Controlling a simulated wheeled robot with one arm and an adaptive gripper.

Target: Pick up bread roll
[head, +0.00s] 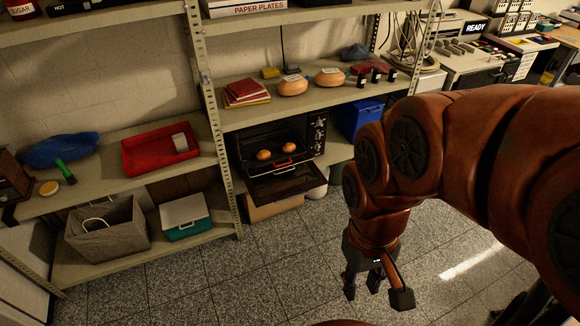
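Two small brown bread rolls lie inside the open toaster oven on the lower shelf: a left roll (264,154) and a right roll (289,147). The oven's door (286,182) is folded down in front, and a red handle-like piece (283,162) shows near its opening. My gripper (374,294) hangs over the tiled floor, in front and to the right of the oven, pointing down. Its fingers are apart with nothing seen between them. Two larger brown loaf-like things, left (292,86) and right (329,77), sit on the shelf above the oven.
A blue bin (360,117) stands right of the oven, partly behind my arm. A red tray (160,152) lies on the left shelf, with a grey basket (107,230) and teal box (185,216) below. A metal shelf post (213,130) rises left of the oven. Floor (240,275) in front is clear.

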